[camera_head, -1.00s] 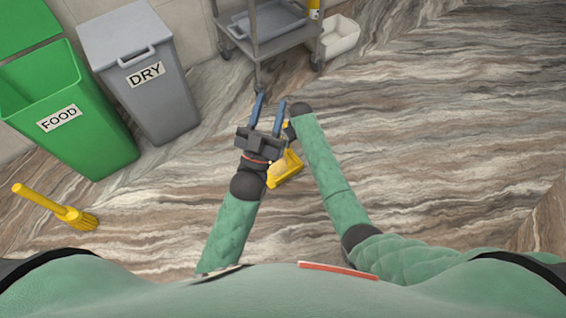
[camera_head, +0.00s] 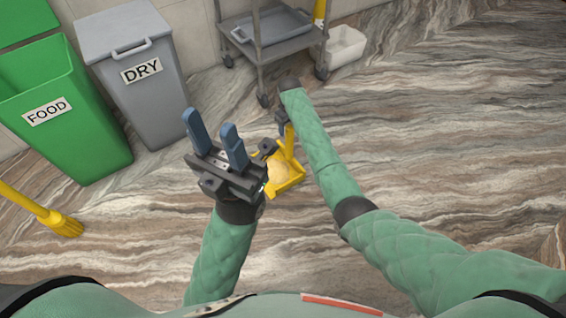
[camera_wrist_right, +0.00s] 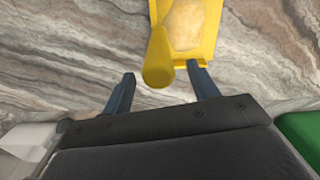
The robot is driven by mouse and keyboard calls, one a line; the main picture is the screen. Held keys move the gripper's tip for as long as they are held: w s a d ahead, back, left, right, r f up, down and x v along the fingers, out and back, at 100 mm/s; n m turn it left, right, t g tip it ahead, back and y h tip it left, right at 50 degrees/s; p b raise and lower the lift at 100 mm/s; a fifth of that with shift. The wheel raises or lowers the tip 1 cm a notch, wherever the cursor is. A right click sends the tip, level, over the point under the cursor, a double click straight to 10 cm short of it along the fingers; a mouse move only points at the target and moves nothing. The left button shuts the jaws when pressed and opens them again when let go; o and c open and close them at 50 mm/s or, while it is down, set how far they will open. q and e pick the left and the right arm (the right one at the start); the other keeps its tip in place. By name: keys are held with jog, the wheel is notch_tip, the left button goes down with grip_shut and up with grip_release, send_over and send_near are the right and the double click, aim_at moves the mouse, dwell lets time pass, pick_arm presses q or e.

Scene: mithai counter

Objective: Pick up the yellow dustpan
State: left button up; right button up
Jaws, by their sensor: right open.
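The yellow dustpan (camera_head: 286,183) lies on the marble-patterned floor in the middle of the head view, with a tan patch in its pan. Its handle (camera_head: 290,141) rises toward my right gripper (camera_head: 283,122), which is mostly hidden behind my right arm. In the right wrist view, the dustpan's handle (camera_wrist_right: 157,62) points at the camera, and its end appears between the parted fingers of my right gripper (camera_wrist_right: 160,74). I cannot tell whether they touch it. My left gripper (camera_head: 210,124) is open and empty, left of the dustpan and partly covering its left side.
A green FOOD bin (camera_head: 75,135) and a grey DRY bin (camera_head: 155,105) stand at the upper left. A yellow broom (camera_head: 45,215) is at the left edge. A metal trolley (camera_head: 285,48) and a white tub (camera_head: 345,45) are at the back. The floor on the right is clear.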

aim_at(290, 135)
jog(key=f+b, duration=0.1)
jog(key=f, duration=0.1)
jog(key=f+b, duration=0.1)
jog(key=f, duration=0.2)
jog(key=shift+s+d+f, duration=0.1)
jog(key=shift+s+d, duration=0.05)
jog(key=shift+d, duration=0.05)
grip_shut()
